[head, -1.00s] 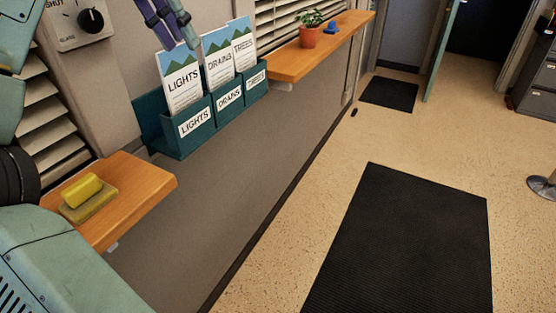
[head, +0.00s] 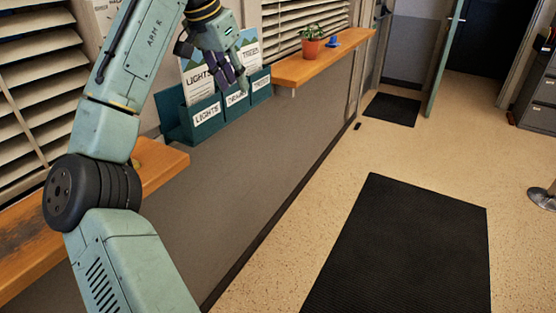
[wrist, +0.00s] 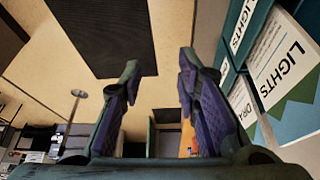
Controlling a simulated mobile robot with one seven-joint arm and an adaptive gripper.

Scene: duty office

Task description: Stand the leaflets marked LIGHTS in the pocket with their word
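The LIGHTS leaflets (head: 197,86) stand upright in the pocket labelled LIGHTS (head: 207,113), at the near end of the teal wall rack. The wrist view shows the LIGHTS leaflet (wrist: 279,68) at the right, with the LIGHTS pocket label (wrist: 241,26) beside it. My gripper (head: 232,80) is in front of the rack, beside the leaflets and over the DRAINS part in the picture. In the wrist view its two fingers (wrist: 160,68) are apart with nothing between them. My gripper hides most of the DRAINS leaflets.
TREES leaflets (head: 249,49) stand in the far pocket. A wooden shelf (head: 290,71) beyond the rack holds a potted plant (head: 312,40) and a small blue object (head: 333,42). My arm covers much of the near shelf (head: 22,246). The floor around the black mat (head: 400,250) is clear.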

